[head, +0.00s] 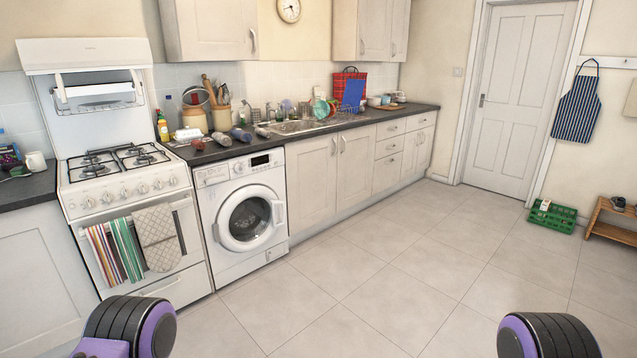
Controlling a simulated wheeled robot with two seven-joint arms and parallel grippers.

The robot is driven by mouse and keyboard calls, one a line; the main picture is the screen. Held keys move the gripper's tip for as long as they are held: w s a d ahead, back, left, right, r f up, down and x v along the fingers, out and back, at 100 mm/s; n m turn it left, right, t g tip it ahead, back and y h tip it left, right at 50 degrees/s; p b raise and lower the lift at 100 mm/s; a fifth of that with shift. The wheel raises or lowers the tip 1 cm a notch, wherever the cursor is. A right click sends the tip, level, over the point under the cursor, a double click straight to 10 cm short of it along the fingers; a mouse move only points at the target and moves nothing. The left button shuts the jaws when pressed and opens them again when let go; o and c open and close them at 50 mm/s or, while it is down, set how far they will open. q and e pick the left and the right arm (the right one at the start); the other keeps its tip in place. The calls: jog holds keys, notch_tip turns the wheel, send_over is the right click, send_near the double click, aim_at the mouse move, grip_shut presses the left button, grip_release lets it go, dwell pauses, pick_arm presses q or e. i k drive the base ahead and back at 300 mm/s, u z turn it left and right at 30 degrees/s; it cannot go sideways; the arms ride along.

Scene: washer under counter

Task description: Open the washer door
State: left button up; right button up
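The white washer (241,215) stands under the dark counter, between the stove and the white cupboards. Its round door (246,218) has a dark glass window and a white rim, and it looks shut. A pale handle (279,213) sits on the right side of the door rim. Only rounded purple and black parts of my arms show at the bottom left and bottom right of the head view, well short of the washer. Neither of my grippers is in view.
A white stove (127,190) with hanging towels stands left of the washer. Cupboards (345,170) run along its right. The tiled floor (380,270) in front is clear. A green crate (552,216) and a wooden rack (612,222) stand far right, near a closed door (518,100).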

aim_at(222, 230)
jog(key=u, duration=0.05)
jog(key=i, duration=4.05)
jog(key=z, duration=0.15)
